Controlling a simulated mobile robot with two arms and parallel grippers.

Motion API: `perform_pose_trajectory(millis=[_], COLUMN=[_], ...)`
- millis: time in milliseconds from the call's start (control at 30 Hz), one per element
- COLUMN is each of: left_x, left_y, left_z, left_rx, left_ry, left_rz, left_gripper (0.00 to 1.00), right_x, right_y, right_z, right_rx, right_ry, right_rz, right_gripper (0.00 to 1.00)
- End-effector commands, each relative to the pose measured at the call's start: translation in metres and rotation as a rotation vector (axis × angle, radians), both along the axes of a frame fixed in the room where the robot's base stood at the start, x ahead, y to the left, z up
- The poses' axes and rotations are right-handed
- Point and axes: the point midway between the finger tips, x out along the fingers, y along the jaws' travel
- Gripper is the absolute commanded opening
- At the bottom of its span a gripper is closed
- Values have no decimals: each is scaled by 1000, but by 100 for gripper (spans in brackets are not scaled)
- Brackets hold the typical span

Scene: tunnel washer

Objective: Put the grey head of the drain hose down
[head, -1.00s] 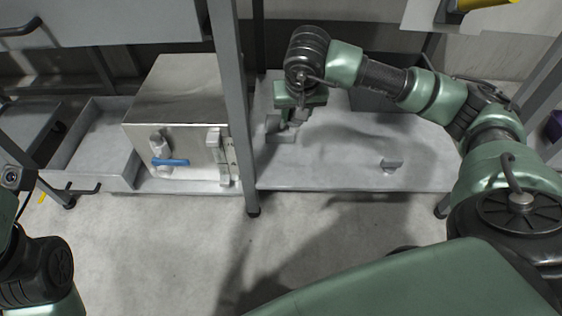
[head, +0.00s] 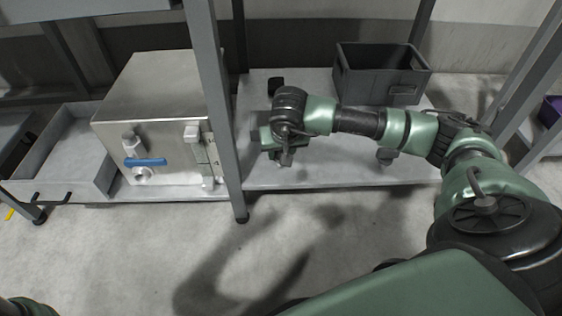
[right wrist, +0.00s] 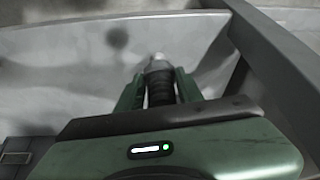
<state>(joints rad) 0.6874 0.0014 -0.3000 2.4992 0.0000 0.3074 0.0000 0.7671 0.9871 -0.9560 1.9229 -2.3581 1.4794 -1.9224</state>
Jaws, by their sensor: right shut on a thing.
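My right gripper (head: 284,158) is over the left part of the grey lower shelf (head: 340,176), close to the upright post. In the right wrist view its green fingers (right wrist: 158,88) are shut on a dark ribbed piece with a light grey tip (right wrist: 157,62), which looks like the head of the drain hose. The tip points away from the gripper, toward a grey surface. I cannot tell whether it touches that surface. In the head view the held piece is mostly hidden by the gripper. My left gripper is out of view.
A steel box (head: 160,110) with a blue handle (head: 145,162) stands left of the post (head: 212,100). A dark crate (head: 382,72) stands at the back right of the shelf. A small black object (head: 275,86) lies behind my gripper. The shelf's front right is clear.

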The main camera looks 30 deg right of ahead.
Motion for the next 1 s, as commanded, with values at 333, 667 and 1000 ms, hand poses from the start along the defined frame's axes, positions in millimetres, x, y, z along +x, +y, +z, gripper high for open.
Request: perform_pose_trajectory(millis=[333, 667, 1000], left_x=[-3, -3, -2], left_y=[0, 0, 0], left_z=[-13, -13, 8], left_rx=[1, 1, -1], left_ry=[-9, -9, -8], left_rz=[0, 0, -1], left_gripper=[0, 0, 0], right_x=[0, 0, -10], right_y=[0, 0, 4], right_z=[-26, -26, 7], right_rx=[0, 1, -1], right_ry=[1, 2, -1], right_rz=[0, 0, 2], right_gripper=[0, 58, 58])
